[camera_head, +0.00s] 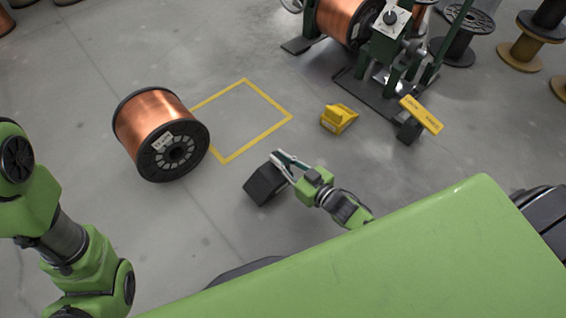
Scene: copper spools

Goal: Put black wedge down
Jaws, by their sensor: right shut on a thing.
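The black wedge (264,184) is a dark block in the middle of the view. My right gripper (280,164) is shut on it. The wedge is just below the lower corner of the yellow floor square. I cannot tell whether it touches the floor or hangs a little above it. My left arm shows at the left edge, but its gripper is not in view.
A large copper spool (150,118) lies on its side left of the yellow floor square (272,131). A yellow wedge (338,118) sits right of the square. A green winding machine (385,50) and several spools stand behind. The square is empty.

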